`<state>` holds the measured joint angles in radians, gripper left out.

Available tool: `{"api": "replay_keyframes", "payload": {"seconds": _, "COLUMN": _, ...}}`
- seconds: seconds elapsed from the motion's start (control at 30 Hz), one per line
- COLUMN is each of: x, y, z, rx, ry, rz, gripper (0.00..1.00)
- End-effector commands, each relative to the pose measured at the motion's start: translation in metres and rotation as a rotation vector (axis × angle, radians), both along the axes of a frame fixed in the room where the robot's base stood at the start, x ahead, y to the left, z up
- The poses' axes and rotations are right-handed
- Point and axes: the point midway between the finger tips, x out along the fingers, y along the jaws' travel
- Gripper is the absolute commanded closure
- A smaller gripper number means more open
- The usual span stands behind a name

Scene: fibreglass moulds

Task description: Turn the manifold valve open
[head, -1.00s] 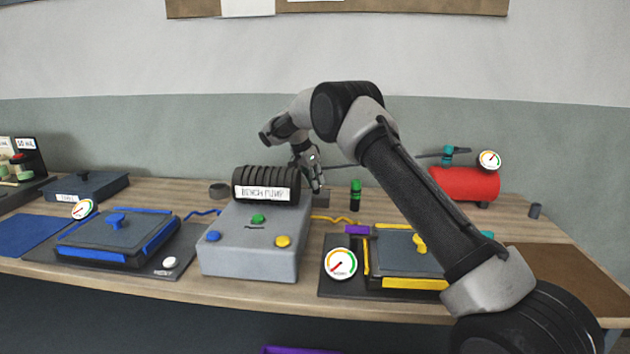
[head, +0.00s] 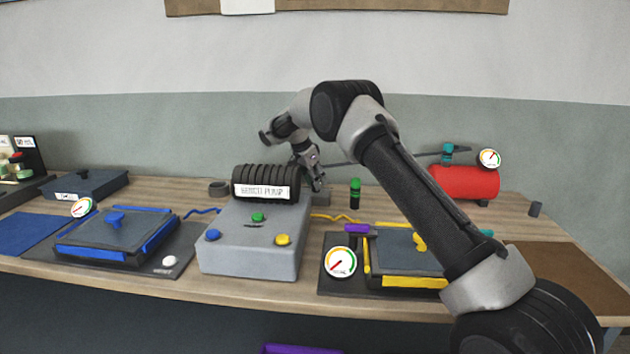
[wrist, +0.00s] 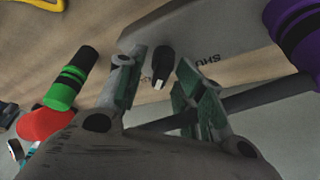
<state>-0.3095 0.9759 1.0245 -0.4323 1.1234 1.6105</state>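The manifold is a grey block (head: 322,198) behind the bench pump, mostly hidden in the head view. In the wrist view its grey plate (wrist: 215,45) carries partly cut-off lettering that reads "SHU". A black knob with a white pointer mark (wrist: 161,67), which looks like the valve, stands beside the plate's edge. My gripper (head: 318,182) is over the manifold. In the wrist view its two fingers (wrist: 154,64) are apart, one on each side of the knob, with visible gaps. I cannot tell whether the fingertips reach down to the knob's height.
The bench pump (head: 250,240) stands in front of the manifold. A green-and-black cylinder (head: 355,194) stands to its right, also in the wrist view (wrist: 72,80). A purple-and-black part (wrist: 298,40) and a dark rod (wrist: 250,100) are close to the right finger. A red tank (head: 465,182) is farther right.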

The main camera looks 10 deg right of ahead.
Motion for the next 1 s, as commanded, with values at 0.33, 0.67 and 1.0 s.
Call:
{"api": "replay_keyframes", "payload": {"seconds": 0.33, "x": -0.007, "y": 0.018, "z": 0.047, "rx": 0.001, "ry": -0.005, "rz": 0.002, "gripper": 0.64}}
{"api": "replay_keyframes", "payload": {"seconds": 0.67, "x": -0.018, "y": 0.038, "z": 0.102, "rx": 0.001, "ry": -0.001, "rz": -0.001, "gripper": 0.64}}
{"api": "replay_keyframes", "payload": {"seconds": 1.0, "x": -0.02, "y": 0.041, "z": 0.11, "rx": 0.0, "ry": 0.001, "rz": 0.0, "gripper": 0.64}}
